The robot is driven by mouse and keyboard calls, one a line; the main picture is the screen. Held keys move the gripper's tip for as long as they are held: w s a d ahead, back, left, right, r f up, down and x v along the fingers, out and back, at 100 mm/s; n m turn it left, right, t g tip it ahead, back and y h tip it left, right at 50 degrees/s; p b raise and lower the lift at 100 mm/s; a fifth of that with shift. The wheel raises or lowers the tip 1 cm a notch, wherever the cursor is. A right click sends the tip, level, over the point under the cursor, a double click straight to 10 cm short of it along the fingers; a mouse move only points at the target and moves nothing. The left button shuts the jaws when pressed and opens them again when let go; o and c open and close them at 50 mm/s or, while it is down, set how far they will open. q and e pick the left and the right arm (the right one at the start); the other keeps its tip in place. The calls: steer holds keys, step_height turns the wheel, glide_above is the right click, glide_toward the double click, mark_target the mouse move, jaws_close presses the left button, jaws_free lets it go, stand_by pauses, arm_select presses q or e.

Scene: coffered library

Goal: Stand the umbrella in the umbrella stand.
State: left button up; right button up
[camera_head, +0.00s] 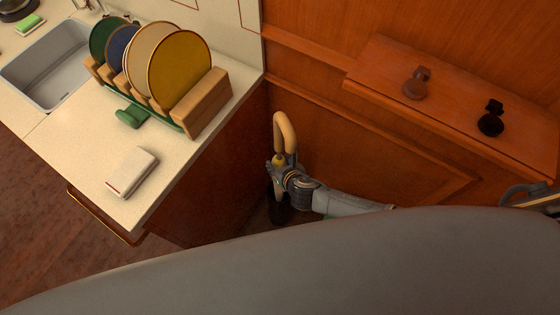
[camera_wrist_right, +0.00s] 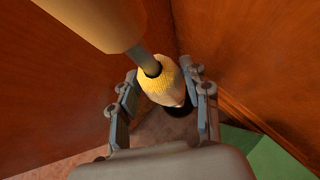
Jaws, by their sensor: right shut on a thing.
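The umbrella shows its curved light-wood handle (camera_head: 286,132) in the head view, pointing up in the corner beside the counter. My right gripper (camera_head: 280,170) is shut on the umbrella just below the handle, near a yellow part. The right wrist view shows the handle (camera_wrist_right: 92,20) close up, a dark shaft and a yellow knit-like part (camera_wrist_right: 162,82) between the fingers (camera_wrist_right: 163,95). A dark shape (camera_head: 277,212) lies below the gripper; I cannot tell if it is the umbrella's lower end or the stand. No umbrella stand shows clearly.
The counter (camera_head: 75,150) holds a wooden plate rack (camera_head: 205,105) with several plates, a green object (camera_head: 131,117) and a pale box (camera_head: 132,171). A wooden ledge (camera_head: 450,100) carries two small dark objects. A green surface (camera_wrist_right: 250,150) lies at lower right in the wrist view.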

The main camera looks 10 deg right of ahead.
step_height(320, 180, down, 18)
steer(key=b, duration=1.3)
steer(key=shift+b, duration=0.35)
stand_by(0.3)
steer(key=shift+f+b, duration=0.35)
steer(key=shift+f, duration=0.1)
stand_by(0.8)
steer(key=o, duration=1.2)
steer(key=v, duration=0.8)
steer(key=shift+r, duration=0.2)
